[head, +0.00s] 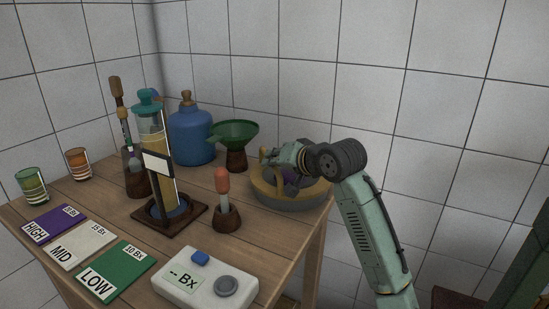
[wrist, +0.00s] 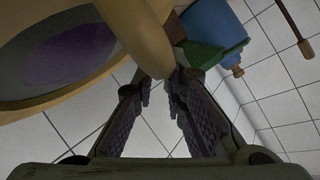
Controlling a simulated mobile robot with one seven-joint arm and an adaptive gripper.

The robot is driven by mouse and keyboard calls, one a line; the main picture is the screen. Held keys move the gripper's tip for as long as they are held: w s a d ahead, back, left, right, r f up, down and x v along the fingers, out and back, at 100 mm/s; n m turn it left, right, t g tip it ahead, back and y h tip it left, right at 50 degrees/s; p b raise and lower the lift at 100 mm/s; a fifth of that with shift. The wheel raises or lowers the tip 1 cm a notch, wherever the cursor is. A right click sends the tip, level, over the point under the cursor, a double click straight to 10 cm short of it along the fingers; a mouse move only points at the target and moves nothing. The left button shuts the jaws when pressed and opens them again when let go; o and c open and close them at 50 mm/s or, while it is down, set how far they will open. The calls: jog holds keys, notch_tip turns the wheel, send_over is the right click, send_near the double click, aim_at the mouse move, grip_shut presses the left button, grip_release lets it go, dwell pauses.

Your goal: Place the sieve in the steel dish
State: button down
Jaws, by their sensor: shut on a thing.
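The sieve (head: 262,188) has a tan ring with a raised tan handle. It is at the table's right corner, over the grey steel dish (head: 285,205), and looks nearly level. I cannot tell whether it rests on the dish or hangs just above it. My gripper (head: 277,160) is shut on the sieve's handle and partly hides the ring's inside. In the wrist view, the fingers (wrist: 161,88) close at the tan handle of the sieve (wrist: 140,35), with a purple inner surface inside the ring at the left. The dish cannot be made out there.
A green funnel (head: 236,133) on a dark stand and a blue bottle (head: 190,135) stand left of the sieve. A red-topped tool in a wooden holder (head: 227,220) and a white meter (head: 205,280) are nearer the front. The table's right edge is close to the dish.

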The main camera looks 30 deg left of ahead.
jog(key=c, duration=1.6)
grip_release()
jog(key=shift+c, duration=0.2)
jog(key=shift+r, duration=0.15)
jog(key=b+v, duration=0.3)
jog(key=v, duration=0.9)
